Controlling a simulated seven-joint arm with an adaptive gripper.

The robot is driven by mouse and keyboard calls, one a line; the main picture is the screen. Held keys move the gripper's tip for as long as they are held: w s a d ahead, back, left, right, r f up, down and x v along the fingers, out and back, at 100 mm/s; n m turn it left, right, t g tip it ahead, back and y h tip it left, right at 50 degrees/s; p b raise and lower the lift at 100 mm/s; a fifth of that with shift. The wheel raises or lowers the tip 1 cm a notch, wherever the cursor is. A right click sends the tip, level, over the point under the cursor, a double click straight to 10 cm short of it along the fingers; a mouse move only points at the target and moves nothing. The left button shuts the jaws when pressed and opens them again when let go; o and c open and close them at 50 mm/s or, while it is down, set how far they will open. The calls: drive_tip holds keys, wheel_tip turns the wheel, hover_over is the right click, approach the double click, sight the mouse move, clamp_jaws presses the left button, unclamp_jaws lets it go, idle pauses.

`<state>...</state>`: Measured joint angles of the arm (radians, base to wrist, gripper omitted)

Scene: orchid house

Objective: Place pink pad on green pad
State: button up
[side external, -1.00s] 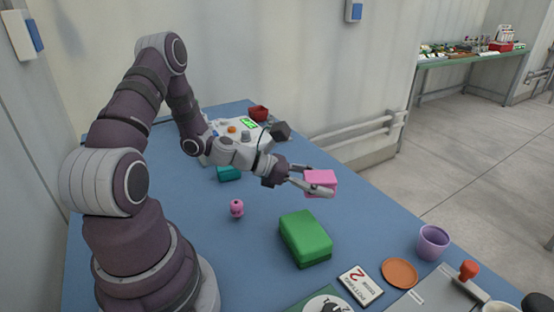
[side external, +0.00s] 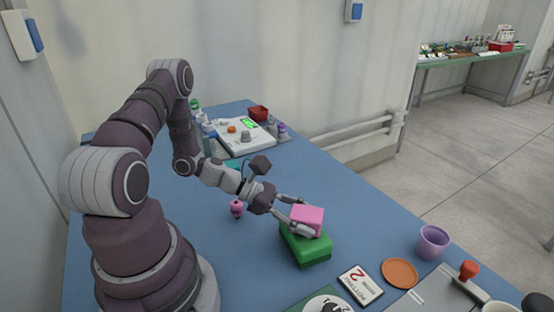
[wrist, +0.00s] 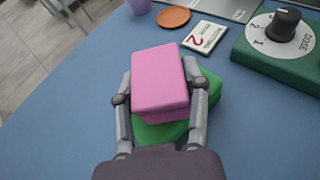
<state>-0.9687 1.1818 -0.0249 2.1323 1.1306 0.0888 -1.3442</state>
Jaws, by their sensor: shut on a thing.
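The pink pad (side external: 307,215) is a small block between the fingers of my gripper (side external: 299,220). My gripper is shut on it, with a finger on each side. The green pad (side external: 305,250) is a larger block lying on the blue table, directly below the pink pad. In the wrist view the pink pad (wrist: 159,82) covers much of the green pad (wrist: 208,95), whose right side and near edge show. The two are turned at different angles. I cannot tell whether the pink pad touches the green pad or hangs just above it.
A white card with a red 2 (side external: 360,284), an orange disc (side external: 399,273) and a purple cup (side external: 432,242) lie to the right. A small pink object (side external: 237,208) stands left of the green pad. A white device (side external: 246,135) is at the back.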

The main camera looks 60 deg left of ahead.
drive_tip(key=o, duration=1)
drive_tip(key=shift+o, duration=0.2)
drive_tip(key=v, duration=1.2)
drive_tip(key=s+d+r+m+g+y, duration=0.1)
drive_tip(key=d+r+m+y, duration=0.3)
drive_tip(key=m, duration=0.9)
drive_tip(key=d+r+m+g+y, duration=0.3)
drive_tip(key=r+m, duration=0.4)
drive_tip(key=m, duration=0.7)
drive_tip(key=shift+s+d+r+y, duration=0.35)
drive_tip(key=shift+d+r+y, duration=0.1)
drive_tip(key=shift+y, duration=0.85)
